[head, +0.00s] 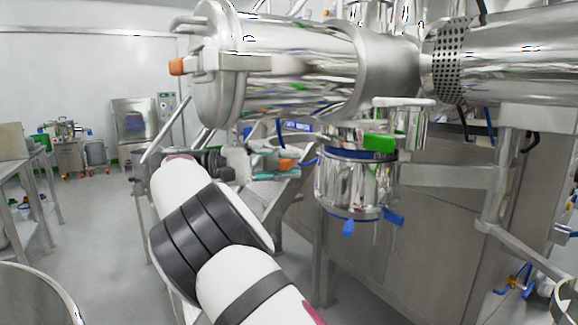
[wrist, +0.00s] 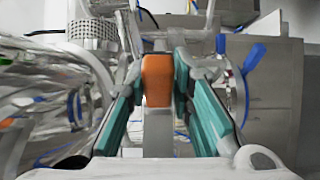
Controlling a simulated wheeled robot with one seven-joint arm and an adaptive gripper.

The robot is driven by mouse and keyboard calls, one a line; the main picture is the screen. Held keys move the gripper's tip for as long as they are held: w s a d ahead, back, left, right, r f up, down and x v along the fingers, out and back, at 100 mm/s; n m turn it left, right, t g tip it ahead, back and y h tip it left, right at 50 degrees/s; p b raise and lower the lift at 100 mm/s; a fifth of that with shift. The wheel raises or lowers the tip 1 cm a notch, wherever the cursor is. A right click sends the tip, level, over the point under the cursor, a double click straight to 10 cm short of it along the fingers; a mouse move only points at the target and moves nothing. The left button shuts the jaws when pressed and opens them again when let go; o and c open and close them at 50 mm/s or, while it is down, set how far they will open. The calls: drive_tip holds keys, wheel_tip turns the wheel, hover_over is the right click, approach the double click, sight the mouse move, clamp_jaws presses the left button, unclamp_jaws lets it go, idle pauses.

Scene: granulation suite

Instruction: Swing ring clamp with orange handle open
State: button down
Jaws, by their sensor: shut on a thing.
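The orange handle (wrist: 157,80) of the ring clamp sits between the teal fingers of my gripper (wrist: 159,70) in the wrist view, and a grey bar runs down from it. My gripper is shut on this handle. In the head view, my gripper (head: 277,169) reaches in from the lower left, beside the steel vessel, with the orange handle (head: 287,164) at its fingertips. My arm and gripper hide much of the clamp, and I cannot tell whether its ring is open.
Another orange handle (head: 176,66) is on the large steel cylinder's (head: 300,65) left end. A steel vessel (head: 356,185) with blue handles (head: 393,217) and a green handle (head: 380,142) stands right of my gripper. A steel cabinet (head: 440,235) is behind. Floor at left is open.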

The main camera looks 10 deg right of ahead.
drive_tip(key=shift+r, duration=0.25)
drive_tip(key=c, duration=1.4)
unclamp_jaws()
drive_tip(key=shift+d, duration=0.1)
drive_tip(key=shift+c, duration=0.2)
drive_tip(key=shift+f, duration=0.15)
